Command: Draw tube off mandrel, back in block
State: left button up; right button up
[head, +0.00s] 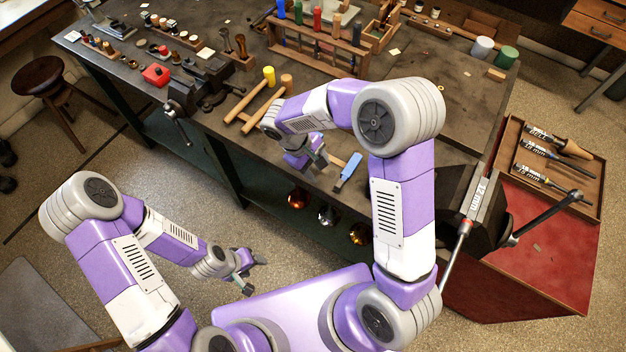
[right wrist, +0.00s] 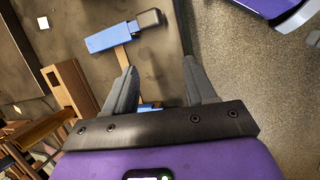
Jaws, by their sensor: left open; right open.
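A dark vise-like block (head: 458,206) at the bench's right end carries a pale plate (head: 478,196) marked "12 mm". A shiny metal rod (head: 455,258) slants down-left from it, with a reddish band near its upper end; I cannot tell tube from mandrel, and my right arm hides its lower end. My right gripper (head: 318,163) is open and empty over the bench's front edge, well left of the rod; its fingers also show in the right wrist view (right wrist: 161,70). My left gripper (head: 252,275) is open and empty over the floor.
A blue tool with a wooden part (head: 349,171) lies near my right gripper, also in the right wrist view (right wrist: 112,40). A wooden rack (head: 318,48) with coloured handles stands at the back. A tray (head: 510,150) at right holds labelled tools. A bench vise (head: 190,92) stands left.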

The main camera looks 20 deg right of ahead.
pick_arm(q)
jog(key=shift+s+f, duration=0.25)
jog(key=shift+s, duration=0.2)
pick_arm(e)
jog(key=shift+s+a+f+m+y, duration=0.3)
jog(key=shift+s+a+f+m, duration=0.4)
jog(key=shift+a+m, duration=0.25)
